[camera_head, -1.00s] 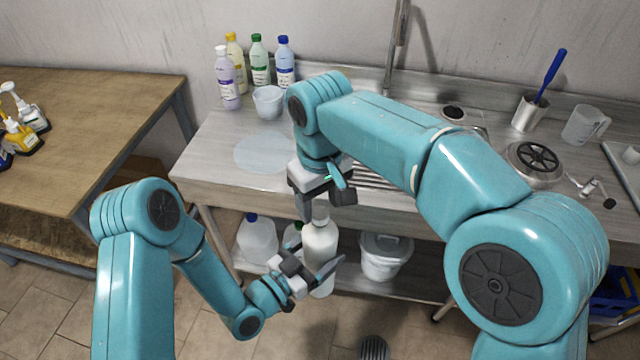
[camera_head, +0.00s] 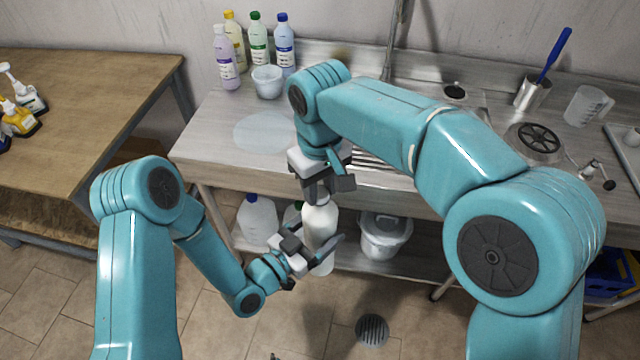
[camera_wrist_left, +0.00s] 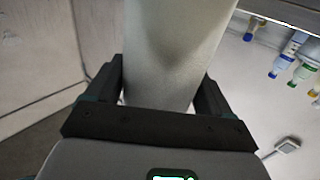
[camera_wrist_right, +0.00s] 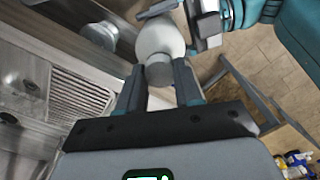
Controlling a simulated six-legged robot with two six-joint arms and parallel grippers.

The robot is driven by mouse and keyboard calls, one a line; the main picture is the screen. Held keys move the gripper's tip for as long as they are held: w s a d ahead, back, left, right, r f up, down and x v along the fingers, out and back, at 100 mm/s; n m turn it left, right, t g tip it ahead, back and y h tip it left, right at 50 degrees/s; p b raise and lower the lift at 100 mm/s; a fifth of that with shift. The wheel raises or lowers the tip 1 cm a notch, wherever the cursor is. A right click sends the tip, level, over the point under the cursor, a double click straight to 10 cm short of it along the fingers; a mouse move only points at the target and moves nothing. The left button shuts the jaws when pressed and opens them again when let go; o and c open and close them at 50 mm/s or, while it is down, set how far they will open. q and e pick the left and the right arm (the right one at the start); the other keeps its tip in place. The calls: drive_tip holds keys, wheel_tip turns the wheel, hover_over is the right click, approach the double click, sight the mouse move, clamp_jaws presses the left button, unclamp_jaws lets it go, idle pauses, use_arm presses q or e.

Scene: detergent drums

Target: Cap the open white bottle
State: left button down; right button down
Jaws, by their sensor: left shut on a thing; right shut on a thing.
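The white bottle (camera_head: 320,222) is held roughly upright in front of the counter; it fills the upper middle of the left wrist view (camera_wrist_left: 172,60). My left gripper (camera_head: 314,250) is shut on the bottle's body. My right gripper (camera_head: 320,190) is directly above the bottle, at its top. In the right wrist view, a grey cap (camera_wrist_right: 158,73) is between the right fingertips, in line with the bottle (camera_wrist_right: 160,38), and the gripper is shut on it. The cap appears to be on or right at the bottle mouth; whether it is seated I cannot tell.
A metal counter with a sink (camera_head: 375,165) stands behind the bottle. Several capped bottles (camera_head: 258,52) and a small white tub (camera_head: 267,82) stand at its back left. A lidded bucket (camera_head: 385,238) and a jug (camera_head: 257,220) sit on the lower shelf. A wooden table (camera_head: 85,100) is at left.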

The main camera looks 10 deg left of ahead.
drive_tip(key=c, duration=0.7)
unclamp_jaws()
wheel_tip(320, 180, up, 12)
